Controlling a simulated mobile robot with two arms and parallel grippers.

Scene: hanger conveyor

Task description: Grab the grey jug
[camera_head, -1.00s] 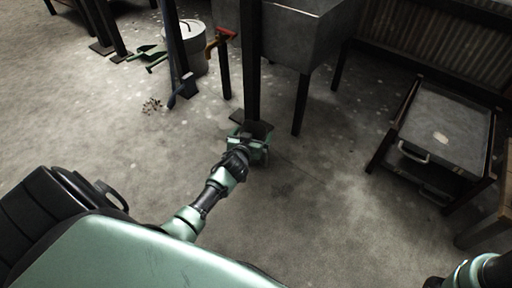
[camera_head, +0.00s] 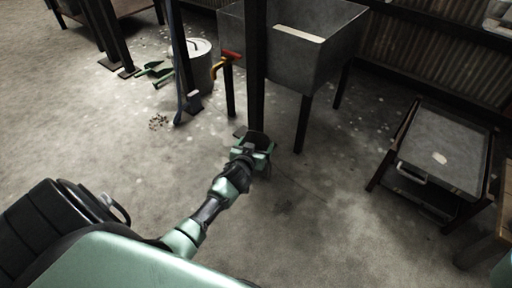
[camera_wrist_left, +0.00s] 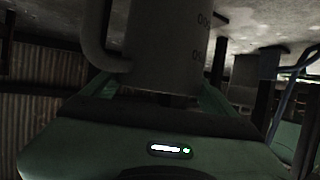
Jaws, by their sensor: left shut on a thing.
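The grey jug (camera_wrist_left: 167,45) fills the upper middle of the left wrist view. It has a curved handle (camera_wrist_left: 97,42) on its left side and dark markings on its wall. My left gripper (camera_wrist_left: 160,88) has a green finger on each side of the jug and is shut on it. In the head view my left gripper (camera_head: 256,141) is low beside a dark post, in front of the metal basin. I cannot make out the jug clearly there. My right gripper is not in view.
A grey metal basin (camera_head: 290,50) on legs stands behind the dark post (camera_head: 256,85). A light bucket (camera_head: 198,68) and a green dustpan (camera_head: 155,70) are at the back left. A low metal cart (camera_head: 445,150) stands at right. The floor at left is largely clear.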

